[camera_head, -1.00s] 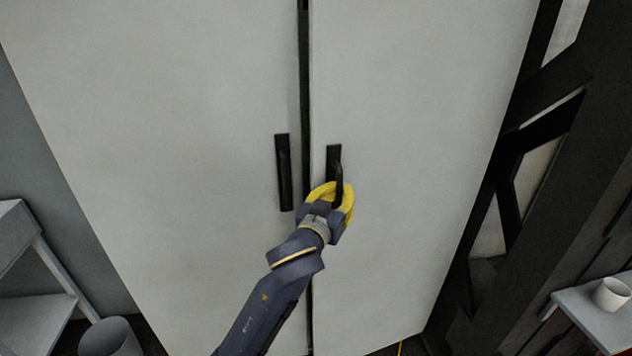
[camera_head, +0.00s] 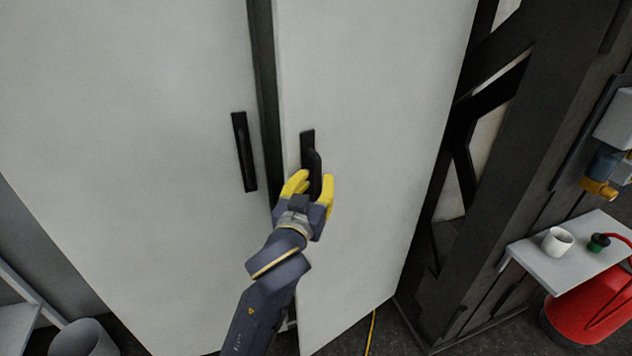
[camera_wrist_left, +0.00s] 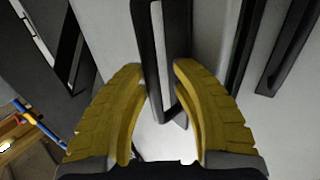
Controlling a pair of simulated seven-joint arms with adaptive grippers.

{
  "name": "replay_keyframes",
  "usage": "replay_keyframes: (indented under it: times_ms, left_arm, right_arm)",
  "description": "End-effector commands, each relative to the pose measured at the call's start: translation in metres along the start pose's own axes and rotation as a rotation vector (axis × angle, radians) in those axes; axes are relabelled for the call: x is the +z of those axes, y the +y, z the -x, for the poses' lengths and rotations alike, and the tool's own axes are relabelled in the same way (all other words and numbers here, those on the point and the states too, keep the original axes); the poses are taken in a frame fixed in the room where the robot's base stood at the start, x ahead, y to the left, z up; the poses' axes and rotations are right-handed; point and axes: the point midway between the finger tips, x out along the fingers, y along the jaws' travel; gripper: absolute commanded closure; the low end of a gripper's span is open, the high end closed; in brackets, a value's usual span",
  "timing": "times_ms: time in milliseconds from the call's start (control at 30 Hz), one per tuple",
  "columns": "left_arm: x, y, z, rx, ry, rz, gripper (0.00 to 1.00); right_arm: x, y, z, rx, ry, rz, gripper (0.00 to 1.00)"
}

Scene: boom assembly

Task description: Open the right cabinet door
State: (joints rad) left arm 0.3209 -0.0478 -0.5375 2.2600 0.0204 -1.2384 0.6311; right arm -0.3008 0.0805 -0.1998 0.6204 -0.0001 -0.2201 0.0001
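The cabinet's right door (camera_head: 380,130) is pale grey and stands slightly ajar, with its left edge out from the dark gap beside the left door (camera_head: 130,120). Its black upright handle (camera_head: 308,145) is near that edge. My left gripper (camera_head: 314,177) is at the lower part of this handle. In the left wrist view its yellow fingers (camera_wrist_left: 159,70) are spread, with the handle (camera_wrist_left: 152,30) between and just beyond the tips. Whether a fingertip touches the handle is hard to tell. My right gripper is not in view.
The left door has its own black handle (camera_head: 244,152). A dark frame (camera_head: 540,100) stands right of the cabinet. A small shelf (camera_head: 575,258) holds a white cup (camera_head: 557,241), above a red canister (camera_head: 595,305). A grey bin (camera_head: 84,339) is at lower left.

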Motion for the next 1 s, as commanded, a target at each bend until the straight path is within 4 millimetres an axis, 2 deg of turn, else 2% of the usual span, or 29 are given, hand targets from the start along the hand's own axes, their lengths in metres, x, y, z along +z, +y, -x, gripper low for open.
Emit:
replay_keyframes:
  times_ms: [67, 433, 800, 1000]
  left_arm:
    - [-0.001, 0.001, 0.000, 0.002, 0.002, 0.001, 0.64]
    - [-0.001, 0.002, 0.006, 0.005, 0.003, 0.004, 0.64]
    - [-0.001, 0.001, 0.054, 0.003, 0.002, 0.005, 0.64]
    - [-0.001, 0.001, 0.071, 0.003, 0.003, 0.004, 0.64]
  right_arm:
    - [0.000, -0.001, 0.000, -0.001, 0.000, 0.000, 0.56]
    - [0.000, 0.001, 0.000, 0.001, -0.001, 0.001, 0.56]
    - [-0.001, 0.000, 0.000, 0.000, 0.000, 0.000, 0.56]
    - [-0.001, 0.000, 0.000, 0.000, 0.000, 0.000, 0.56]
